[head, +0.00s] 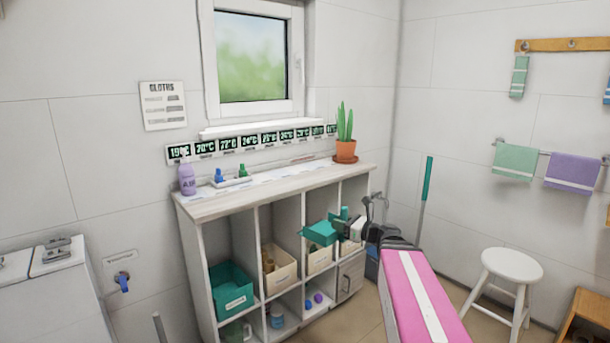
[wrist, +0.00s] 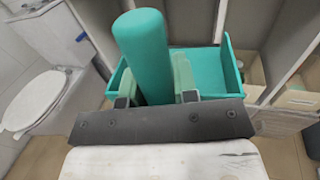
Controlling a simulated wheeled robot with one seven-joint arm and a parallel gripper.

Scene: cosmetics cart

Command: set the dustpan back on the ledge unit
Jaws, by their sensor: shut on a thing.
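My gripper (head: 347,224) is shut on the teal dustpan (head: 320,234), held in the air in front of the right part of the white ledge unit (head: 250,201). In the wrist view, the round teal handle (wrist: 141,48) stands between the two fingers (wrist: 156,92). The pan (wrist: 225,72) spreads out behind it, its walls raised. In the head view the dustpan overlaps the unit's right compartments; I cannot tell whether it touches the unit.
The unit's top holds a purple bottle (head: 187,179), small bottles and a potted cactus (head: 345,148) at its right end. A teal bin (head: 231,289) and cream bins (head: 279,270) fill compartments below. A white stool (head: 511,265) stands at right.

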